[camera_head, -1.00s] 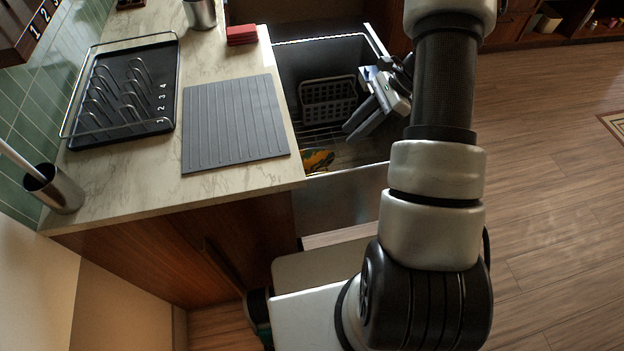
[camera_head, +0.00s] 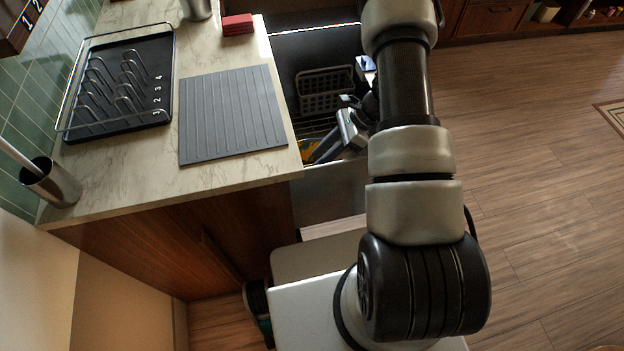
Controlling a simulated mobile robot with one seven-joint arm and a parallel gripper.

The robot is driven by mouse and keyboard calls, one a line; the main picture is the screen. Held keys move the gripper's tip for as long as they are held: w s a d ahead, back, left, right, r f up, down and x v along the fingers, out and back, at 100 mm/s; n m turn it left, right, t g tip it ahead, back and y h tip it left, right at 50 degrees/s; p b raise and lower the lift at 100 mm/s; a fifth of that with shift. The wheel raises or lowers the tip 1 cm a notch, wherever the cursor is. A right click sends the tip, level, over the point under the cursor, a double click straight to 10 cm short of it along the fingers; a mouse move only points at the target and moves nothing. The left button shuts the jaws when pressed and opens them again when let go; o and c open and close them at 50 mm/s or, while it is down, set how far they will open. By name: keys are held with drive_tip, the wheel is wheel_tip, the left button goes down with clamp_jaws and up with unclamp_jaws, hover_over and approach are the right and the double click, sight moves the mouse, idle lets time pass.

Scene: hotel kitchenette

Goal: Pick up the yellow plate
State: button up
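A small yellow patch (camera_head: 308,147), which appears to be the edge of the yellow plate, shows inside the open drawer close to the counter's edge. Most of it is hidden by the counter and my gripper. My gripper (camera_head: 322,154) reaches down into the drawer just right of the yellow patch. Its two fingers look apart with nothing seen between them. I cannot tell whether a finger touches the plate.
A grey basket (camera_head: 324,90) stands farther back in the drawer. The drawer's front panel (camera_head: 335,190) is on the near side. The counter holds a grey ribbed mat (camera_head: 232,115), a black numbered rack (camera_head: 120,88), a red block (camera_head: 238,24) and a metal cup (camera_head: 52,184).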

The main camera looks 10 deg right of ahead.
drive_tip(key=x, duration=0.4)
drive_tip(key=shift+a+f, duration=0.2)
drive_tip(key=shift+f, duration=0.15)
clamp_jaws()
drive_tip(key=shift+s, duration=0.15)
idle(0.9)
